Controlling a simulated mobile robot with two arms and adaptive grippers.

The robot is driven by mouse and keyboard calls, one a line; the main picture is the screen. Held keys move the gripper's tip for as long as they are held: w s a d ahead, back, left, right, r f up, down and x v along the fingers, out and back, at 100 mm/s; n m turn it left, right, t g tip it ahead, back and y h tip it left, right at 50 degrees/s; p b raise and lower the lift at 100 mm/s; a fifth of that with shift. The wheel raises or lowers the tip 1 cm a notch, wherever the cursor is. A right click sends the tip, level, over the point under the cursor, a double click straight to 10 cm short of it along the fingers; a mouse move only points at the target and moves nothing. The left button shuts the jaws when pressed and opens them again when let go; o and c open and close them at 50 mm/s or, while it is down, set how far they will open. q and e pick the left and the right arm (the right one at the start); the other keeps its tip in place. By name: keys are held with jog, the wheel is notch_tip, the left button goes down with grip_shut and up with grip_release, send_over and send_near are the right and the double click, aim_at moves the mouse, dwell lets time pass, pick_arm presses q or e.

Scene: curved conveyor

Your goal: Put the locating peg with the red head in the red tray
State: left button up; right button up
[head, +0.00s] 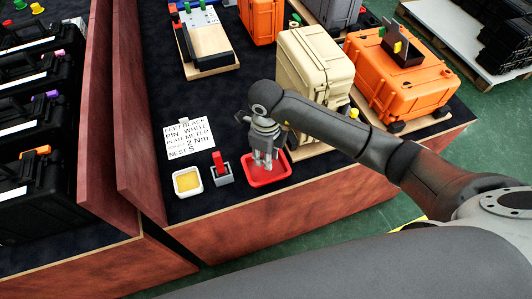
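The red tray (285,176) sits on the dark bench top near its front edge. My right gripper (264,163) points down over the tray, with its fingertips at or just above the tray floor. I cannot tell whether the fingers are shut or hold anything. Left of the tray stands a small grey block (223,177) with an upright red piece (218,161) on it. It is too small to tell if this is the locating peg's red head. No other red-headed peg is clearly visible; the fingers hide part of the tray. My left gripper is not in view.
A white dish with yellow contents (187,181) and a printed card (188,138) lie to the left. A beige case (315,65) and an orange case (400,80) stand behind and right. A dark red partition (128,110) borders the left side.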

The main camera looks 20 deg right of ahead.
jog(key=shift+f, duration=0.2)
jog(key=shift+f, duration=0.1)
jog(key=shift+f, duration=0.15)
jog(key=o, duration=0.9)
